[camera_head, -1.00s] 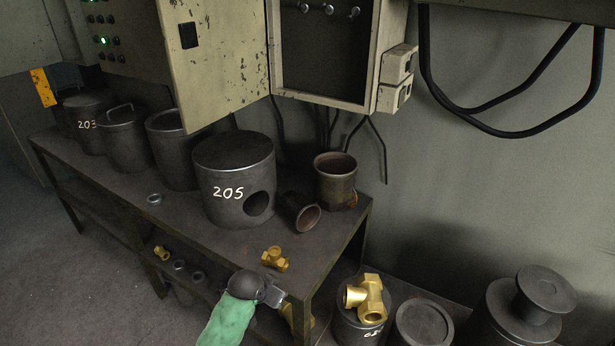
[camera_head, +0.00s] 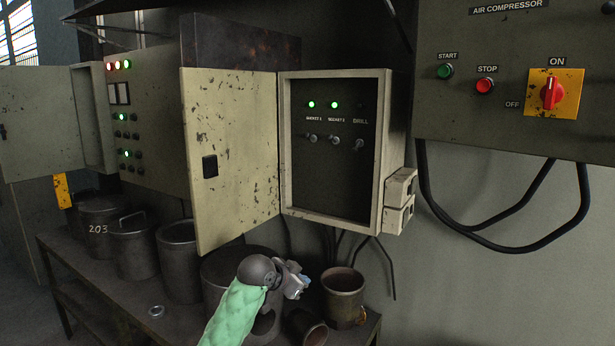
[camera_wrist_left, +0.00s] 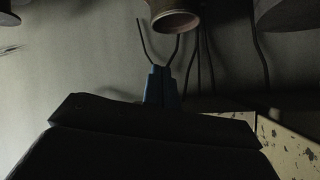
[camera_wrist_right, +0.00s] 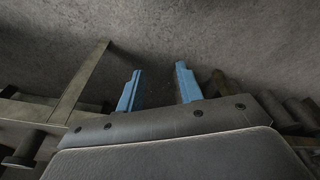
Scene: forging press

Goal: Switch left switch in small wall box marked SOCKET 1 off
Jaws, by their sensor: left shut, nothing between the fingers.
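The small wall box (camera_head: 384,150) hangs open on the wall, its door swung out to the left. Inside, the left switch (camera_head: 311,138) sits under the label SOCKET 1 (camera_head: 314,119), with a lit green lamp (camera_head: 311,104) above. Its lever's up or down position is too small to tell. My left gripper (camera_head: 302,284) is below the box, in front of the pots, apart from the switch. Its blue fingers (camera_wrist_left: 161,87) are together and empty in the left wrist view. My right gripper (camera_wrist_right: 157,88) shows only in its own wrist view, fingers apart and empty.
The middle switch (camera_head: 335,140) has a lit lamp; the DRILL switch (camera_head: 358,144) has an unlit one. The open door (camera_head: 230,160) stands left of the box. Socket boxes (camera_head: 400,188) are on its right side. A rusty pot (camera_head: 343,294) stands below.

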